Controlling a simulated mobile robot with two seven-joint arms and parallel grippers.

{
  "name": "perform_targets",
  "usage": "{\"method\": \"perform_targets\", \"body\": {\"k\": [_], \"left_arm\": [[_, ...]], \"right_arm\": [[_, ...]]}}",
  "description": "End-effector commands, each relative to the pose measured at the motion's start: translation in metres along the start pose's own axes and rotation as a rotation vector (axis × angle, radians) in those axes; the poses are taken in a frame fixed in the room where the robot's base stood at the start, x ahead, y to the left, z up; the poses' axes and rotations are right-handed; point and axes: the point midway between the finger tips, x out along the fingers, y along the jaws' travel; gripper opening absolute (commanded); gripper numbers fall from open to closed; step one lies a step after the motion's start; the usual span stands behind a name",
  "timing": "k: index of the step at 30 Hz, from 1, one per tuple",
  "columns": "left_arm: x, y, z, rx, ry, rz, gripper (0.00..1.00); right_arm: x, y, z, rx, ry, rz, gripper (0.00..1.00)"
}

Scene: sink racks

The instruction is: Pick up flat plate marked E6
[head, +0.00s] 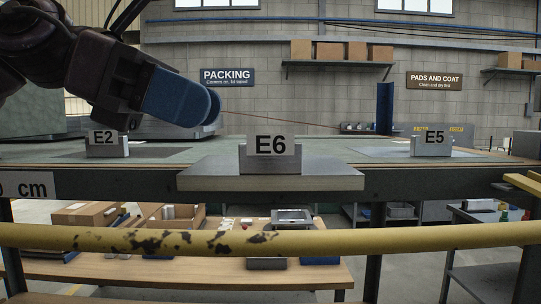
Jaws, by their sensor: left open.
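The flat grey plate (325,178) lies at the front edge of the workbench in the middle of the head view. Its front edge seems to jut out past the bench edge. The E6 sign (271,146) stands in a small grey block on the plate. My left gripper (192,103) comes in from the upper left with blue fingertips. It is open and empty, above and to the left of the plate and apart from it. One finger largely hides the other. My right gripper is not in view.
The E2 sign (103,140) stands left on the bench and the E5 sign (432,139) right, each in a grey block. A worn yellow rail (330,241) crosses in front, below the plate. The bench top between the signs looks clear.

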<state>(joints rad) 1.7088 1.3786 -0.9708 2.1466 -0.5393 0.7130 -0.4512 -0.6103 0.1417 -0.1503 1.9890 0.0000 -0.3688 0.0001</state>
Motion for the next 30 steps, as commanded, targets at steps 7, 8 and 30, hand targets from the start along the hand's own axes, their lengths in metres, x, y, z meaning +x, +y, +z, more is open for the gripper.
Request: {"method": "perform_targets", "body": {"k": [7, 8, 30], "left_arm": [[0.018, -0.001, 0.000, 0.000, 0.001, -0.001, 0.43], [0.020, -0.001, 0.000, 0.000, 0.001, -0.001, 0.43], [0.069, -0.001, 0.005, -0.002, 0.001, -0.001, 0.43]], "right_arm": [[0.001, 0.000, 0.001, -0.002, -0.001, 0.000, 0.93], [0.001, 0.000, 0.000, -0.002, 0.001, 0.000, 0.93], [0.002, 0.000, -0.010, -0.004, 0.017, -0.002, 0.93]]}}
